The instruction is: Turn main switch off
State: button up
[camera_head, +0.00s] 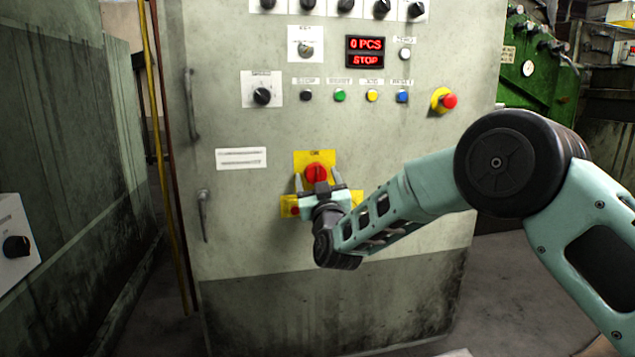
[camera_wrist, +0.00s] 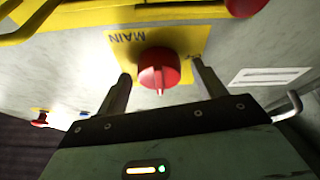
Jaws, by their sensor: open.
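The main switch is a red rotary knob (camera_head: 316,173) on a yellow plate (camera_head: 300,156) on the front of the grey cabinet. In the wrist view the red knob (camera_wrist: 158,70) sits on its yellow plate (camera_wrist: 118,47), which is marked MAIN. My gripper (camera_head: 318,178) is in front of the knob. In the wrist view its two fingers (camera_wrist: 161,84) are apart, one on each side of the knob, with gaps between. The gripper is open and holds nothing. My gripper hides the lower part of the plate in the head view.
The grey cabinet (camera_head: 240,220) carries a red emergency button (camera_head: 449,101), small coloured buttons and a display (camera_head: 366,52) reading 0 PCS and STOP. Door handles (camera_head: 203,213) stick out at the left. A yellow part with a red button (camera_head: 295,211) lies just below the switch.

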jog(key=c, duration=1)
jog(key=shift+o, duration=0.2)
jog(key=shift+n, duration=0.5)
jog(key=n+y+p, duration=0.1)
jog(key=n, duration=0.1)
jog(key=n+g+y+p, duration=0.1)
jog(key=n, duration=0.2)
jog(key=shift+d+r+y, duration=0.15)
jog(key=shift+y, duration=0.25)
jog(key=n+g+y+p, duration=0.1)
jog(key=n, duration=0.2)
jog(key=n+g+y+p, duration=0.1)
jog(key=n, duration=0.2)
jog(key=shift+d+n+g, duration=0.1)
jog(key=shift+n+g, duration=0.2)
jog(key=n+g+p, duration=0.1)
jog(key=n, duration=0.1)
jog(key=n+g+p, duration=0.1)
jog(key=n, duration=0.2)
jog(key=shift+r+y, duration=0.15)
jog(key=shift+y, duration=0.15)
jog(key=shift+w+d+n+g+p, duration=0.1)
jog(key=shift+n+g+p, duration=0.3)
jog(key=shift+n, duration=0.85)
jog(key=shift+d+n+g+p, duration=0.1)
jog(key=shift+n+g+p, duration=0.25)
jog(key=shift+n, duration=0.9)
